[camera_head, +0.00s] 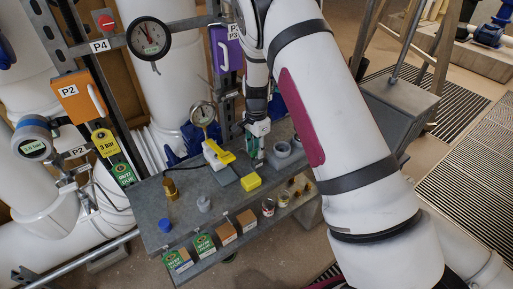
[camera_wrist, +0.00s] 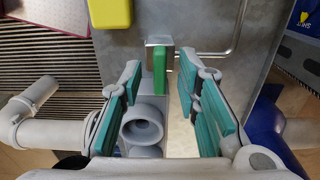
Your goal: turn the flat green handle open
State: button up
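The flat green handle (camera_wrist: 161,72) shows in the wrist view as a narrow upright green bar, beside a grey metal block (camera_wrist: 159,42). My gripper (camera_wrist: 160,82) is open, with one teal finger to the left of the handle and one to the right. Gaps show on both sides, so I see no contact. In the head view my gripper (camera_head: 254,144) points down over the back part of the grey bench (camera_head: 150,208). There I cannot tell the green handle from the teal fingers.
Grey pipe fittings (camera_head: 282,149) stand close right of my gripper. A yellow lever (camera_head: 221,154) and gauge (camera_head: 203,113) are on its left, and a yellow block (camera_head: 250,181) in front. Small cartons (camera_head: 225,232) and cans (camera_head: 268,207) line the front shelf. White pipes stand behind.

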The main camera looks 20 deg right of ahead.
grip_shut()
jog(key=shift+n, duration=0.4)
jog(key=n+b, duration=0.1)
jog(key=n, duration=0.1)
jog(key=shift+w+n, duration=0.1)
jog(key=shift+n, duration=0.3)
jog(key=n+b, duration=0.1)
jog(key=n, duration=0.2)
jog(key=shift+n, duration=0.3)
jog(key=n+b, duration=0.1)
jog(key=n, duration=0.4)
jog(key=n+b, duration=0.1)
jog(key=n, duration=0.4)
jog(key=shift+n, duration=0.4)
